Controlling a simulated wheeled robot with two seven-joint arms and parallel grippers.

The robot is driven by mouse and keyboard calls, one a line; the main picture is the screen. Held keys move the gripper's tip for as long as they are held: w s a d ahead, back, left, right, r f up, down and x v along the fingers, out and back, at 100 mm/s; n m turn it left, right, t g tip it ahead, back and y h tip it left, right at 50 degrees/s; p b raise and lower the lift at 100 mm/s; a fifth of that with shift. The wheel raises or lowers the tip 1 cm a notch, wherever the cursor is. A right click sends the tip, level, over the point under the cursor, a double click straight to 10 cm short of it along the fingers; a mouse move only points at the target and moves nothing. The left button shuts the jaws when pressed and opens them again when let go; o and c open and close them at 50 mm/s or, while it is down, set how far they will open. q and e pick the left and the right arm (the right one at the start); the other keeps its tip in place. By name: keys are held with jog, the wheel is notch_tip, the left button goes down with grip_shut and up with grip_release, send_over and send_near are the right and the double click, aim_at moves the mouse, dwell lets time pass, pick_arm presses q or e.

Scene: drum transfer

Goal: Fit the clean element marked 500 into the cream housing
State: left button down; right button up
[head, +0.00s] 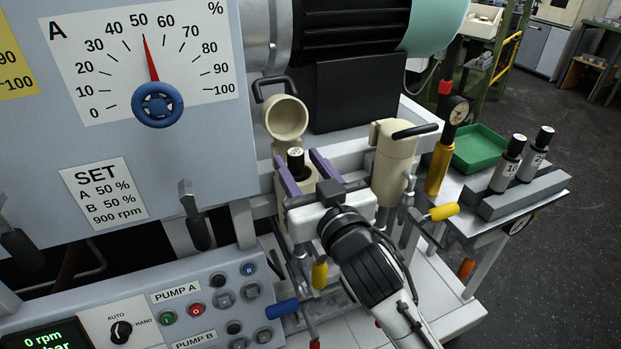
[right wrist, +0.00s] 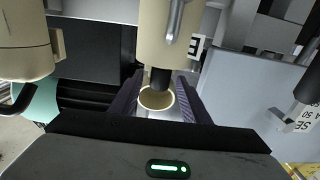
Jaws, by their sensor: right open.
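The cream housing (head: 285,217) has its lid (head: 287,117) swung up and open behind it. An element with a black cap (head: 295,159) stands upright in the housing, its cap above the rim; its mark is too small to read. My right gripper (head: 303,165) is open, its two purple fingers on either side of the cap. In the right wrist view, which looks upside down, the black cap (right wrist: 160,79) sticks out of the cream housing (right wrist: 168,35) between the fingers, in front of the open lid's ring (right wrist: 146,102). My left gripper is not in view.
A second cream housing (head: 393,160), closed with a black handle, stands just right. On the side table are a grey rack (head: 530,192) with elements marked 10 (head: 509,168) and 25 (head: 536,158), a green tray (head: 482,148) and a yellow gauge tool (head: 438,168). A blue dial (head: 158,104) sits left.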

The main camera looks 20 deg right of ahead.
jog(key=s, duration=1.1)
jog(key=shift+s+d, duration=0.2)
jog(key=shift+s, duration=0.2)
jog(key=s+d+f+g, duration=0.2)
jog(key=s+f+g, duration=0.3)
jog(key=f, duration=0.5)
jog(key=s+d+f+g, duration=0.3)
jog(key=s+f+g, duration=0.15)
jog(key=f, duration=0.65)
jog(key=s+f+n+g, duration=0.2)
jog(key=s+f+g, duration=0.35)
jog(key=s, duration=0.35)
jog(key=w+a+f+t+y, duration=0.1)
jog(key=w+a+f+t, duration=0.1)
jog(key=f, duration=0.4)
jog(key=w+a+f+t, duration=0.2)
jog(key=f+t, duration=0.1)
jog(key=f, duration=0.3)
jog(key=shift+a+f+t+y, duration=0.25)
jog(key=shift+a+t+y, duration=0.05)
jog(key=shift+y, duration=0.1)
jog(key=shift+w, duration=0.1)
